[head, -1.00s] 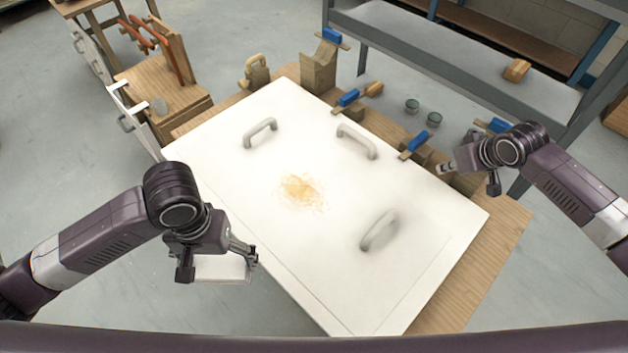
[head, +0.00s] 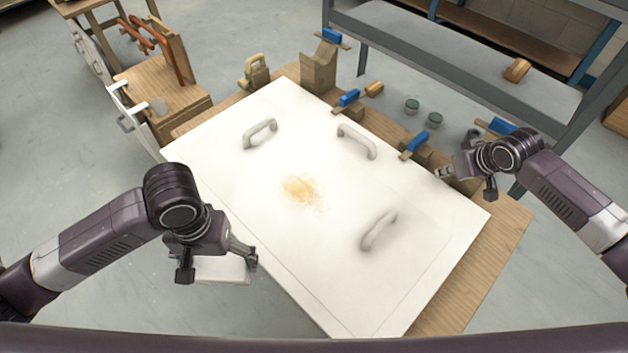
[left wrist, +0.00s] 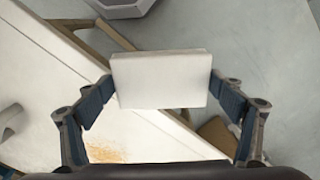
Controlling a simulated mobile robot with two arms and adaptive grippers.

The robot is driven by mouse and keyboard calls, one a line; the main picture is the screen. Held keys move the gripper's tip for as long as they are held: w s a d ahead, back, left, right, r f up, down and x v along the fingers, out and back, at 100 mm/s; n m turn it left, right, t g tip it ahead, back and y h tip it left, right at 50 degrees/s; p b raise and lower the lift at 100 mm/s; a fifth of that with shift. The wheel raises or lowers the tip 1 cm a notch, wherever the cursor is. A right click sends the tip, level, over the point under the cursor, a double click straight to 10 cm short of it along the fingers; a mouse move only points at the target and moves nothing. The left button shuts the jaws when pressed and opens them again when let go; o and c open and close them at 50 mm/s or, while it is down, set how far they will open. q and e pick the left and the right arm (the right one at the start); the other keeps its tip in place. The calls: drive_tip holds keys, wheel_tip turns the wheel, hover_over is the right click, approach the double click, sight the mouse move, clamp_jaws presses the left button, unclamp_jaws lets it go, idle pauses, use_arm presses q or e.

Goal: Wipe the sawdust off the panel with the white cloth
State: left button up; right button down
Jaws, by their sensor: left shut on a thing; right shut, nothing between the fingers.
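The white panel (head: 335,275) lies on a wooden bench, with a patch of tan sawdust (head: 300,190) near its middle. The sawdust also shows at the bottom of the left wrist view (left wrist: 106,155). My left gripper (head: 220,266) is shut on the white cloth (left wrist: 160,80), a flat folded block between its two fingers. In the head view the cloth (head: 222,270) is partly hidden by the gripper, at the panel's left edge. My right gripper (head: 445,172) is shut and empty, by the panel's right edge.
Three grey handles (head: 260,134) (head: 357,141) (head: 379,230) stand up from the panel around the sawdust. Blue-handled clamps (head: 415,143) line the bench's far right edge. A tan tool (head: 256,72) and a wooden block (head: 319,68) sit at the back.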

idle(0.7)
use_arm(q)
drive_tip(key=w+d, duration=0.1)
drive_tip(key=w, duration=0.4)
drive_tip(key=w+d, duration=0.1)
drive_tip(key=w, duration=0.4)
drive_tip(key=w+d, duration=0.1)
drive_tip(key=w, duration=0.5)
drive_tip(key=shift+w+d+r, duration=0.1)
drive_tip(key=shift+d+r, duration=0.05)
drive_tip(key=shift+d, duration=0.05)
drive_tip(key=w+d+r, duration=0.2)
drive_tip(key=w, duration=0.4)
drive_tip(key=w+d+r, duration=0.2)
drive_tip(key=w+d, duration=0.1)
drive_tip(key=w, duration=0.2)
hover_over(273, 176)
drive_tip(key=shift+f, duration=2.95)
drive_tip(key=shift+f, duration=1.05)
